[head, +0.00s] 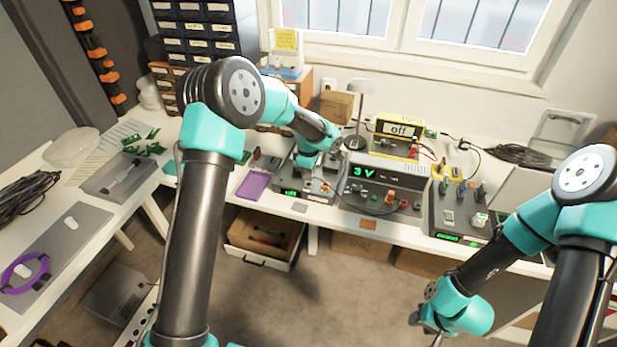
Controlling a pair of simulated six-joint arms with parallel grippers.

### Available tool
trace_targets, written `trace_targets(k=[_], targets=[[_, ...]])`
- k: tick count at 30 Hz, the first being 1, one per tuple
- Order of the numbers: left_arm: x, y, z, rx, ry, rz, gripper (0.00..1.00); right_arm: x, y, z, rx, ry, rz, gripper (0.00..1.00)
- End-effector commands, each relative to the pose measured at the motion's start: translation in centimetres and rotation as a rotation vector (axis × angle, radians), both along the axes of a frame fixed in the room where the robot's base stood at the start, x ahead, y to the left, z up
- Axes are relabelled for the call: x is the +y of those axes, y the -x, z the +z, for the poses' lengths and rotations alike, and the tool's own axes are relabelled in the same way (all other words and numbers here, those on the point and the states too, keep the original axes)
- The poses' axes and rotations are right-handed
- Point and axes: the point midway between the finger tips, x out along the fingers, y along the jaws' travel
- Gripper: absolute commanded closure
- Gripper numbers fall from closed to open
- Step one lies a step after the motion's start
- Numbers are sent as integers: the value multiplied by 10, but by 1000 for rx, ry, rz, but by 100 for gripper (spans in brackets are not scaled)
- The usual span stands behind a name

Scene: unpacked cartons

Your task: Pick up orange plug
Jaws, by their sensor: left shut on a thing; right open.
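A small orange plug-like piece (390,195) stands upright on the grey unit (350,196) whose green display reads 3 V. My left gripper (304,173) reaches over the bench to the left of it, above a grey unit with a green "off" display (290,193). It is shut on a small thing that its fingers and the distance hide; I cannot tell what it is. A thin dark cable (355,211) runs from near this gripper across the 3 V unit. My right gripper (430,328) is open, low in front of the bench and apart from the units.
A yellow meter reading "off" (398,128) stands behind the 3 V unit. Another unit with plugs (459,208) stands to the right. A purple tray (254,185) lies left of my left gripper. An open drawer (262,258) sits below the bench. A lamp (357,88) stands behind.

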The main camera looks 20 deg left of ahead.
Motion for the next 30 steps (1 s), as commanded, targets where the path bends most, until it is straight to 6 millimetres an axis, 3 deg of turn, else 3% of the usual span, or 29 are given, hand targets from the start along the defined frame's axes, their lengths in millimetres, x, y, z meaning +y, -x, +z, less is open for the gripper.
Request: trace_targets(k=[1,8,21,30], targets=[[0,-1,9,-4,0,0,100,0,0,0,0,0,0,57],[-9,32,9,1,0,-2,100,0,0,0,0,0,0,57],[-35,121,17,0,0,-2,100,0,0,0,0,0,0,57],[-44,152,20,-1,0,0,100,0,0,0,0,0,0,57]])
